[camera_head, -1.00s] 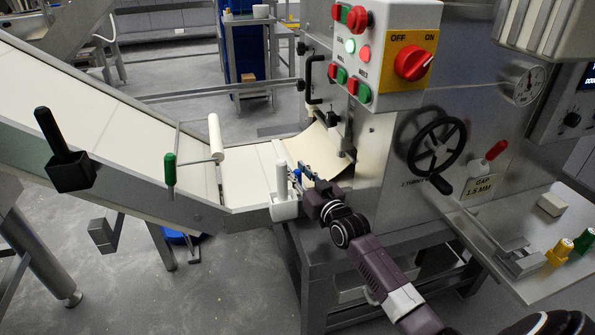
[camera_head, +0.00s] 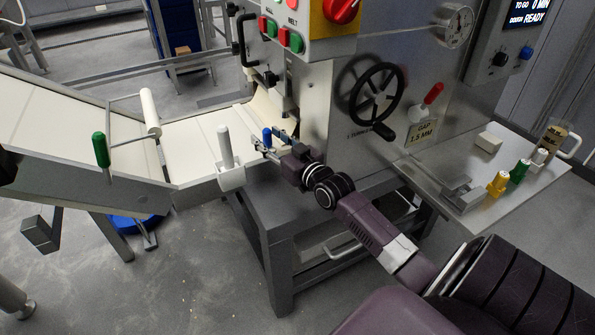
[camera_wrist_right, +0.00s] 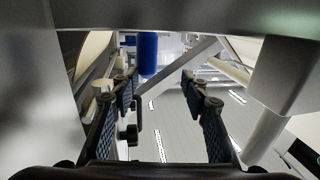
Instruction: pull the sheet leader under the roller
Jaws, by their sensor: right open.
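A cream sheet (camera_head: 270,106) curves out of the machine's mouth at the end of the conveyor; its lower end is partly hidden. A white roller (camera_head: 150,112) sits on a wire frame with a green handle (camera_head: 101,149), above the belt. My right gripper (camera_head: 268,143) is beside the sheet, at the belt's machine-side end. Its two fingers (camera_wrist_right: 160,85) are apart and empty in the right wrist view. A small blue cylinder (camera_head: 267,136) stands by the fingertips; it also shows beyond the left finger in the right wrist view (camera_wrist_right: 148,53). My left gripper is out of view.
A white upright cylinder in a white holder (camera_head: 231,177) stands on the belt's near edge, left of my gripper. A black handwheel (camera_head: 376,96) and a red-handled gap lever (camera_head: 432,93) are on the machine. A side shelf (camera_head: 520,182) holds small coloured bottles.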

